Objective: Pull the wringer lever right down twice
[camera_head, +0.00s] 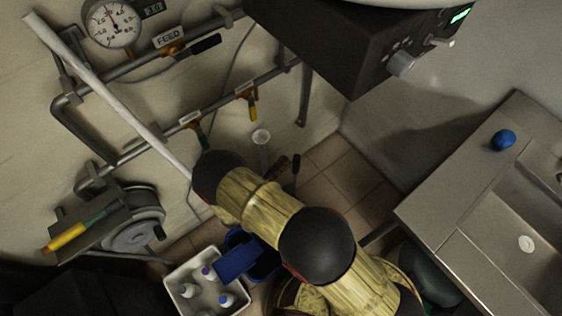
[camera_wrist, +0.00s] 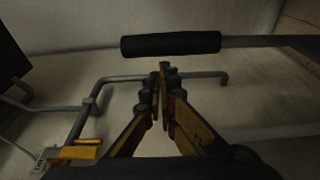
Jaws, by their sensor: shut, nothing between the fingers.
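The wringer lever shows in the wrist view as a thick black grip (camera_wrist: 171,44) on a grey rod that runs off to the right. My gripper (camera_wrist: 163,70) is shut and empty, its fingertips just below the grip in the picture. I cannot tell whether they touch it. In the head view my arm hides my gripper. A black grip, apparently the lever's (camera_head: 296,161), stands up just beyond my arm. The blue wringer (camera_head: 238,258) is lower down, partly behind my arm.
A white crate of bottles (camera_head: 190,285) stands beside the wringer. Pipes with valves (camera_head: 247,103) line the wall, and a long pale pole (camera_head: 105,95) crosses them. A steel sink counter (camera_head: 470,200) is at right. A dark box (camera_head: 350,45) overhangs the top.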

